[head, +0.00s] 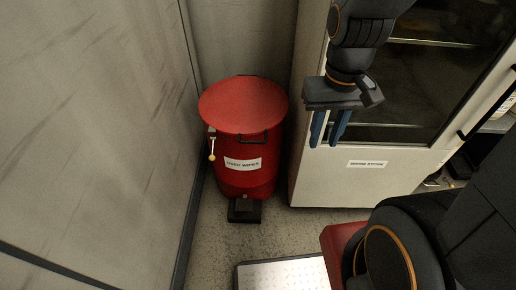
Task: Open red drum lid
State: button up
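The red drum (248,179) stands upright in the corner, left of centre in the head view. Its round red lid (243,103) lies flat and closed on top. A small dark handle (253,138) shows at the lid's front edge. A white label on the drum's front reads "USED WIPES". A dark foot pedal (244,210) sits at its base. My gripper (326,143) hangs pointing down to the right of the drum, in front of the white cabinet. Its two blue fingers are apart with nothing visible between them.
A white cabinet (318,182) with a glass door stands close to the drum's right. Grey walls (90,120) bound the left and back. A small light-coloured tag (212,150) hangs at the drum's left side. A pale plate (284,276) lies at the bottom.

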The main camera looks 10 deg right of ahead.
aim_at(240, 105)
jog(key=k, duration=0.8)
jog(key=u, duration=0.9)
